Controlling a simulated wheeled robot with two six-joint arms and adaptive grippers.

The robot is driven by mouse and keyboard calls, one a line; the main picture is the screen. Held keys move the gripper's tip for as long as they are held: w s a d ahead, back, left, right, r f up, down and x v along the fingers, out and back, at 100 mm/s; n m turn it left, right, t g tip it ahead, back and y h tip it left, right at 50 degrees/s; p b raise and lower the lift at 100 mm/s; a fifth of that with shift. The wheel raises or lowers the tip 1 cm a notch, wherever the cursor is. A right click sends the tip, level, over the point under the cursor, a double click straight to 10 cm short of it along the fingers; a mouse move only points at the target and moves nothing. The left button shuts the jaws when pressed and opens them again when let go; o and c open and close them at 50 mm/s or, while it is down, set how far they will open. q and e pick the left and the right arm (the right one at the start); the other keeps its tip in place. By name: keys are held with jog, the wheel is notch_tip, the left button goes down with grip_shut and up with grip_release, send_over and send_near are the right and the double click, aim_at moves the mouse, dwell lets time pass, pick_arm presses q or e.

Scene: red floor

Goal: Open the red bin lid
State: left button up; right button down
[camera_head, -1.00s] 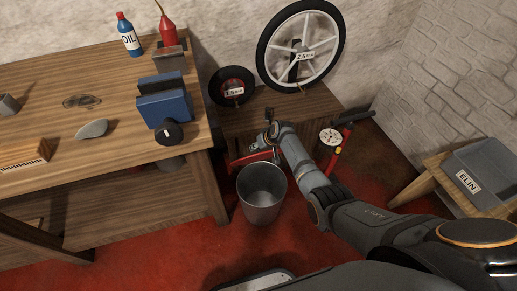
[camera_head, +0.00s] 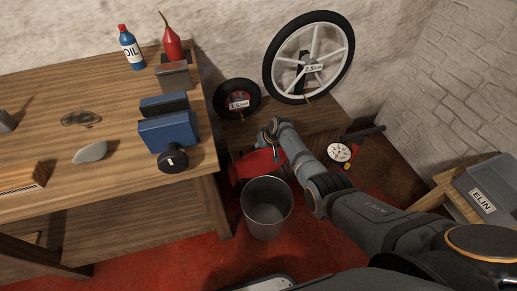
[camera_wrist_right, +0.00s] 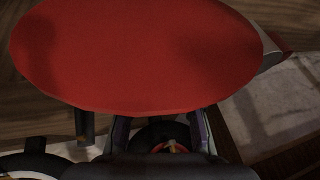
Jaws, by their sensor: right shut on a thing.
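The grey round bin (camera_head: 266,210) stands on the floor beside the workbench, with its mouth uncovered. Its red lid (camera_head: 259,163) is raised and tilted behind the mouth, partly hidden by my right arm. My right gripper (camera_head: 271,146) is shut on the lid near its upper edge; the exact contact is hard to see. In the right wrist view the lid (camera_wrist_right: 140,55) is a large red disc in front of my right gripper (camera_wrist_right: 158,122) and covers the fingertips. My left gripper is not in view.
The workbench (camera_head: 110,100) with a blue vise (camera_head: 168,130) stands close on the left. A low wooden stand with a wheel (camera_head: 308,58) and a small tyre (camera_head: 237,98) is behind the bin. A floor pump (camera_head: 341,153) stands right of my arm.

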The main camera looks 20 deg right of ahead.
jog(key=shift+w+r, duration=0.2)
jog(key=shift+r, duration=0.05)
jog(key=c, duration=1.2)
grip_release()
jog(key=shift+o, duration=0.9)
jog(key=shift+s, duration=0.1)
jog(key=shift+f, duration=0.1)
jog(key=shift+s, duration=0.1)
jog(key=v, duration=1.2)
